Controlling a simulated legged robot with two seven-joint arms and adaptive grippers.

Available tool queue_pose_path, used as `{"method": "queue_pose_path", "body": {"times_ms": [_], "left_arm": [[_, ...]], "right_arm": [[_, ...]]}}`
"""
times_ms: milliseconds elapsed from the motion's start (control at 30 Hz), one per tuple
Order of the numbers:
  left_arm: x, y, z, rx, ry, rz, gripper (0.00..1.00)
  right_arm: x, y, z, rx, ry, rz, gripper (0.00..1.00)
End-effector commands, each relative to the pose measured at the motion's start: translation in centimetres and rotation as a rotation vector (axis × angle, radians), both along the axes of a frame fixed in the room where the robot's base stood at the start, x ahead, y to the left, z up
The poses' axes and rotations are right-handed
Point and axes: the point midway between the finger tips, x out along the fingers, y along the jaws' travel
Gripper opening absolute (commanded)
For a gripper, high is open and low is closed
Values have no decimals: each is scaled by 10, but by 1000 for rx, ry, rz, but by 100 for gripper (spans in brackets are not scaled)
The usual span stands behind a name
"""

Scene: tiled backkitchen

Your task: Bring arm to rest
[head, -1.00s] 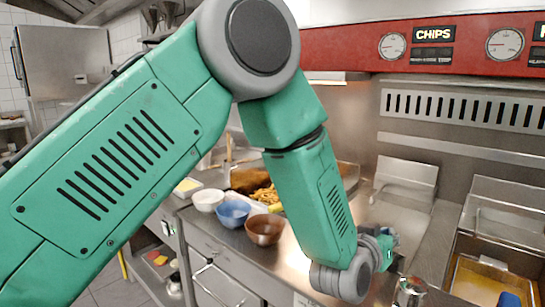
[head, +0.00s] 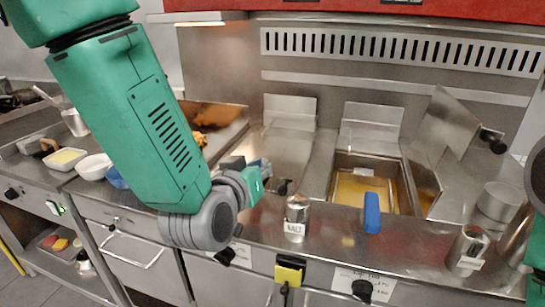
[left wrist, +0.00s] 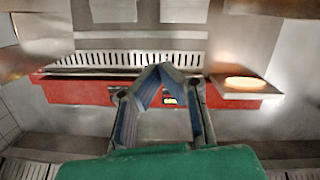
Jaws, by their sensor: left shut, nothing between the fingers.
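My left arm (head: 140,120) comes in from the upper left of the head view and hangs down over the counter front. Its left gripper (head: 264,167) is small there, beyond the grey wrist joint and partly hidden by it. In the left wrist view the two fingers of the left gripper (left wrist: 160,70) meet at their tips, with nothing between them. My right gripper is out of sight; only a piece of my right arm (head: 538,175) shows at the right edge.
A steel counter holds a salt shaker (head: 296,218) close to the left gripper, a blue object (head: 371,212) and another shaker (head: 466,250). Behind are a fryer basin (head: 365,192) and a slotted back panel (head: 400,50). A white bowl (head: 94,167) stands left of the arm.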

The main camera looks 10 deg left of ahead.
Motion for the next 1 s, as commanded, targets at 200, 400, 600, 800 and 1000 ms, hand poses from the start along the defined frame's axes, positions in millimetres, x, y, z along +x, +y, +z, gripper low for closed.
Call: {"method": "queue_pose_path", "body": {"times_ms": [200, 400, 600, 800, 1000], "left_arm": [[-20, 14, -72, 46, 170, -12, 0], [-86, 51, -202, 126, 521, -41, 0], [-190, 93, -306, 199, 888, -76, 0], [-288, 126, -359, 253, 1181, -108, 0], [-330, 139, -372, 274, 1302, -122, 0]], "right_arm": [[0, 0, -3, 0, 0, 0, 52], [0, 0, -7, 0, 0, 0, 52], [0, 0, -12, 0, 0, 0, 52], [0, 0, -15, 0, 0, 0, 52], [0, 0, -15, 0, 0, 0, 52]]}}
